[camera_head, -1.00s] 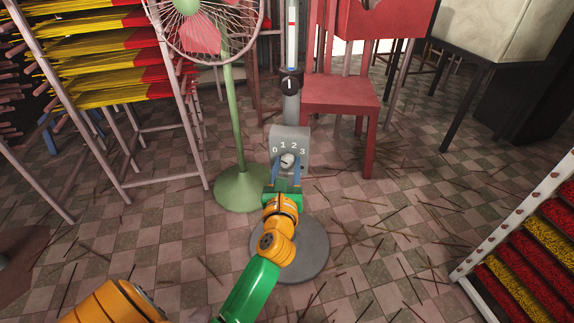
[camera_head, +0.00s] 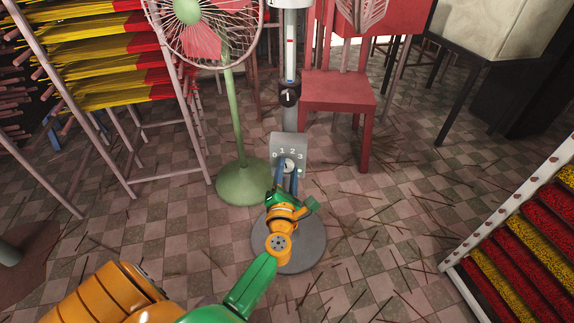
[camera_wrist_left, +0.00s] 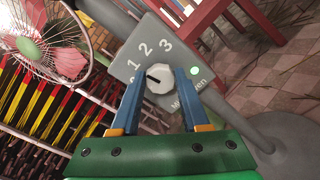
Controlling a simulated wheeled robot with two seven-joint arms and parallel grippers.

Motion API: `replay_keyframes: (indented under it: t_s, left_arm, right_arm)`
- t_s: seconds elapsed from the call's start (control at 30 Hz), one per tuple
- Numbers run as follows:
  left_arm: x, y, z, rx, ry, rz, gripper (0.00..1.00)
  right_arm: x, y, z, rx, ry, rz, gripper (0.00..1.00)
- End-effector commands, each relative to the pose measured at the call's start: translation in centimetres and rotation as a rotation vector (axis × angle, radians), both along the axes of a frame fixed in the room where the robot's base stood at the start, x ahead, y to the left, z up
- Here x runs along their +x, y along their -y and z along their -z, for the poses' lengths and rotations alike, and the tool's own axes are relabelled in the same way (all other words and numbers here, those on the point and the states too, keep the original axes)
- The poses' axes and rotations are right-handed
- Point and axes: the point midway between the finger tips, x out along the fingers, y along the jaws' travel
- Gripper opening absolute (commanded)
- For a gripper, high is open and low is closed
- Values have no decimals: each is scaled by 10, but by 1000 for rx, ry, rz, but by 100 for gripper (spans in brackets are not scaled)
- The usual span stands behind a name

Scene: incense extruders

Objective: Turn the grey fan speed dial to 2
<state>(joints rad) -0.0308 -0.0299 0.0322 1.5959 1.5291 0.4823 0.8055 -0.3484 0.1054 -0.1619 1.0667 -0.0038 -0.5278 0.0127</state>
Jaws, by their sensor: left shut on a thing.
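The grey control box (camera_head: 290,146) with the white numerals 0, 1, 2, 3 stands on a grey post in the head view. Its pale grey dial (camera_wrist_left: 158,80) shows in the left wrist view; its dark pointer mark points roughly toward the 1. My left gripper (camera_head: 287,167) is shut on the dial, one blue finger on each side. It is rolled relative to the box. A green light (camera_wrist_left: 194,71) glows beside the dial. My right gripper is out of view.
A black knob (camera_head: 289,93) sits higher on the post. A green-stemmed fan (camera_head: 236,120) stands just left, a red chair (camera_head: 338,92) behind right. Incense racks stand at left (camera_head: 100,110) and right (camera_head: 480,220). Loose sticks lie on the tiled floor.

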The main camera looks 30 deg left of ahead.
Motion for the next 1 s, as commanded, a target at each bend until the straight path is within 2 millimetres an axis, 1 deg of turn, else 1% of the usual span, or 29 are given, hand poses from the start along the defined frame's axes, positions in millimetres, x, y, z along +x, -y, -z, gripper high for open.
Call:
replay_keyframes:
  t_s: [0.03,0.2,0.5,0.7,1.0]
  left_arm:
    - [0,1,-1,32,-24,1,0]
    - [0,1,0,162,-96,1,0]
    - [0,2,2,336,-196,2,0]
    - [0,2,3,405,-234,3,0]
    - [0,2,4,443,-255,2,0]
  right_arm:
    - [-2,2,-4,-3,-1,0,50]
    - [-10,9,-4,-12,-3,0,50]
    - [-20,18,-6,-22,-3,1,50]
    - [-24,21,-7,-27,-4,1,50]
    - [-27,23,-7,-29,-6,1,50]
